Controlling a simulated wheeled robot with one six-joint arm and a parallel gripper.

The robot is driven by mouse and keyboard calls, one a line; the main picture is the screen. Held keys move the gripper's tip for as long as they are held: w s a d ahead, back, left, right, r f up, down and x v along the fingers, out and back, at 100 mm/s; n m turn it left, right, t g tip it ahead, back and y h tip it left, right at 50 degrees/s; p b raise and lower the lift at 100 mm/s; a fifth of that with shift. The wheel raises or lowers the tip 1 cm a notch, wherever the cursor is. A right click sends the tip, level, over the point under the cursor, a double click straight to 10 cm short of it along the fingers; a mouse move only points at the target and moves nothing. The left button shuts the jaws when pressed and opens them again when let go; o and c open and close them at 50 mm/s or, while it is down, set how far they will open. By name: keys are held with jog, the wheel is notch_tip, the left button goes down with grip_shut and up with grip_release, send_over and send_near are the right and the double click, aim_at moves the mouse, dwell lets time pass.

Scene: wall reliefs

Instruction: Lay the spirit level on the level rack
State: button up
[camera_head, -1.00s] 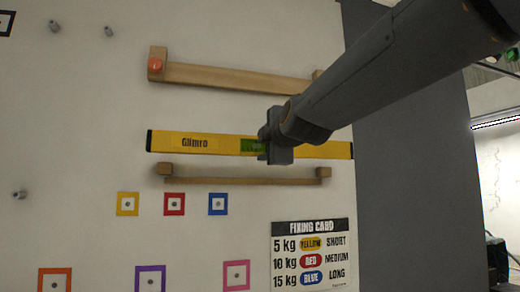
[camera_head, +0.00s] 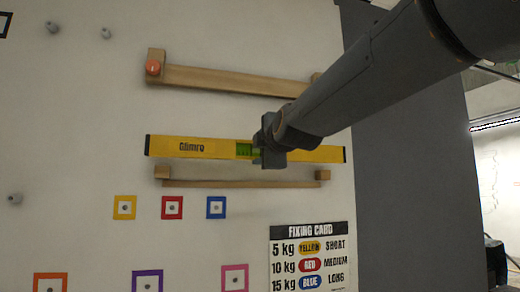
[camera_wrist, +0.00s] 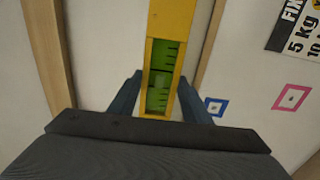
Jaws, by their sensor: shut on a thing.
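The yellow spirit level (camera_head: 195,148), marked "Glimro" with black ends and a green vial window, is long and nearly horizontal in the head view, its right end slightly lower. In the wrist view the level (camera_wrist: 171,22) runs between the two fingers of my gripper (camera_wrist: 160,95). The level rack, seemingly the lower wooden rail (camera_head: 240,184) with an upright block at each end, is on the wall just below the level. Whether they touch is unclear.
Coloured square markers and a fixing card (camera_head: 308,258) are below. Several grey pegs stick out at left, including one peg (camera_head: 15,199). A dark grey panel (camera_head: 415,200) stands at right.

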jog(key=shift+p+x, duration=0.9)
jog(key=shift+x, duration=2.65)
jog(key=shift+f, duration=0.9)
jog(key=o, duration=1.1)
jog(key=shift+o, duration=0.5)
jog(key=shift+f, duration=0.1)
jog(key=shift+f, duration=0.1)
jog(key=shift+b+v, duration=1.1)
jog(key=shift+v, duration=2.8)
